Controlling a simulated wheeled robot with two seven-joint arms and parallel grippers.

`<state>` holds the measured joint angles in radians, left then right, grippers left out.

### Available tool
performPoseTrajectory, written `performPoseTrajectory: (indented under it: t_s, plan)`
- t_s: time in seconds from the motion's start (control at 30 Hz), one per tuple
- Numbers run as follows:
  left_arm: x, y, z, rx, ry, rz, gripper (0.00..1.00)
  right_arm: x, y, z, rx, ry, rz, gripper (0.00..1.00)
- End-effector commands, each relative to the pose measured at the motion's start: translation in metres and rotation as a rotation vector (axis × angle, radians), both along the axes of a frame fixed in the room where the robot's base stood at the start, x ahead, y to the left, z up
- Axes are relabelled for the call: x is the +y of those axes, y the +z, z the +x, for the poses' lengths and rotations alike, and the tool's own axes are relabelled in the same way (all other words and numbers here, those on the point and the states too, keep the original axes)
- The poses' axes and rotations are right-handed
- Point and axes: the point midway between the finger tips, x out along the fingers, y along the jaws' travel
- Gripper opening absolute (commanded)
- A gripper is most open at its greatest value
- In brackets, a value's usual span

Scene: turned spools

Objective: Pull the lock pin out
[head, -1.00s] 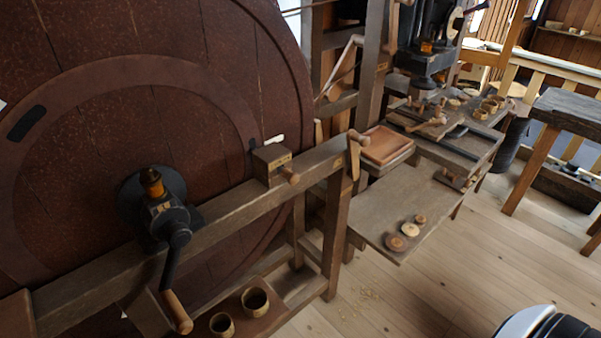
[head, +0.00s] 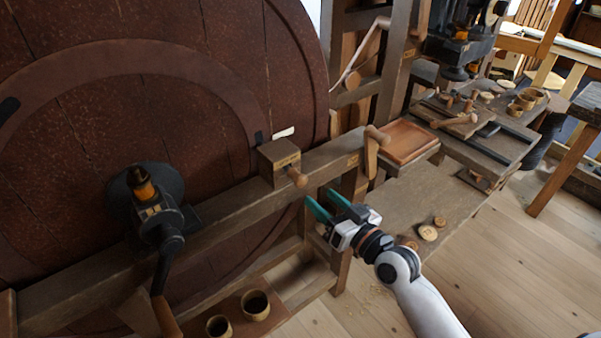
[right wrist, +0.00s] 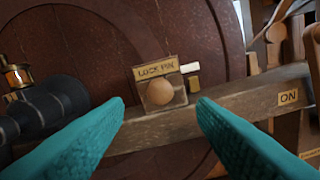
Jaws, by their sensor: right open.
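The lock pin (head: 297,177) is a round wooden knob sticking out of a wooden block (head: 279,155) on the frame beam in front of the big reddish wheel. In the right wrist view the knob (right wrist: 160,92) sits below a "LOCK PIN" label (right wrist: 157,69), between and beyond the fingertips. My right gripper (head: 318,204) is open and empty, with teal fingers, just below and right of the knob in the head view and apart from it. It also shows in the right wrist view (right wrist: 160,108). My left gripper is out of view.
A black crank (head: 160,215) with an amber part stands left of the block. A wooden lever (head: 372,150) is on the beam to the right, near an "ON" label (right wrist: 288,97). Cups (head: 255,305) stand on a low shelf. A bench (head: 400,205) lies behind my right arm.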

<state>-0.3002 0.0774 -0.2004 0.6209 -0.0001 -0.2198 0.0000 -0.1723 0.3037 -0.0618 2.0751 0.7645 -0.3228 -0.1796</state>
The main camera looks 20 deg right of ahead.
Motion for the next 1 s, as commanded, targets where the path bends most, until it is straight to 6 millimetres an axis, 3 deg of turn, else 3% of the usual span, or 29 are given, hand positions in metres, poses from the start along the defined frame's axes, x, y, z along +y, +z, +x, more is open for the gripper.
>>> performPoseTrajectory:
  t_s: [0.3, 0.5, 0.93, 1.0]
  plan:
    - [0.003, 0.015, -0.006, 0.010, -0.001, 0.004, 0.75, 0.022, 0.003, 0.061, -0.001, 0.000, 0.001, 0.52]
    - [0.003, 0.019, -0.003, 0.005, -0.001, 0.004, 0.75, 0.032, 0.001, 0.088, -0.001, -0.001, -0.001, 0.52]
    - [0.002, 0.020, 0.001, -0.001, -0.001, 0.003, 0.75, 0.036, 0.000, 0.098, 0.001, -0.001, -0.001, 0.52]
    - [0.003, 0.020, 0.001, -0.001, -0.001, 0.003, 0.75, 0.036, 0.000, 0.098, 0.001, -0.001, -0.001, 0.43]
